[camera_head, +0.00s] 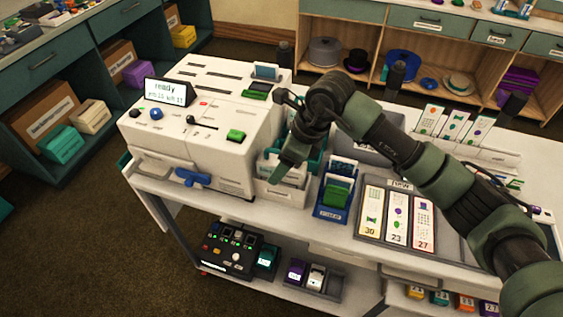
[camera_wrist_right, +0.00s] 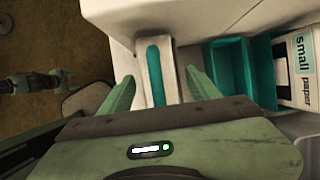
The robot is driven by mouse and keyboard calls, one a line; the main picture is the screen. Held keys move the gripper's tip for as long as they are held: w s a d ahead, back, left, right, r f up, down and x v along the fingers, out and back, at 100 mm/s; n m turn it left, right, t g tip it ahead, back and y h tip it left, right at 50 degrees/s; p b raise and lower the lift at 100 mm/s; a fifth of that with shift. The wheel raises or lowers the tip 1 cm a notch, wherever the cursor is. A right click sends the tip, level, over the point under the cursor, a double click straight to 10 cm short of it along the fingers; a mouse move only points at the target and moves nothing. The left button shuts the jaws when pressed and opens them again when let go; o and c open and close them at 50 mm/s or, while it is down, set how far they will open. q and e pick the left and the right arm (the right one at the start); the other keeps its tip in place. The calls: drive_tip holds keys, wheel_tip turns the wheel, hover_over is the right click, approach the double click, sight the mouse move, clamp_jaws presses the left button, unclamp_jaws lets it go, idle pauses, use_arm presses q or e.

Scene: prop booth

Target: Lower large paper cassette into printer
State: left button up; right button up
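The white printer (camera_head: 200,115) stands at the left end of the counter, with a small screen reading "ready" on top. My right gripper (camera_head: 280,172) reaches down just right of its front corner. In the wrist view, the right gripper (camera_wrist_right: 158,88) has its two green fingers spread on either side of a white upright piece with a teal strip (camera_wrist_right: 154,75). Gaps show between this piece and both fingers. No label shows on it, so I cannot tell if it is the large paper cassette. A cassette marked "small paper" (camera_wrist_right: 297,65) sits to its right. My left gripper is not visible.
A blue holder with a green block (camera_head: 336,195) stands to the right of the gripper. A grey tray of printed cards marked 30, 23 and 27 (camera_head: 395,243) lies further right. A dark control box (camera_head: 230,250) is on the lower shelf. Open floor lies to the left.

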drive_tip(key=shift+d+r, duration=0.15)
drive_tip(key=shift+r, duration=0.15)
drive_tip(key=b+v, duration=0.2)
drive_tip(key=v, duration=0.5)
drive_tip(key=shift+r, duration=0.1)
drive_tip(key=shift+s, duration=0.15)
idle(0.4)
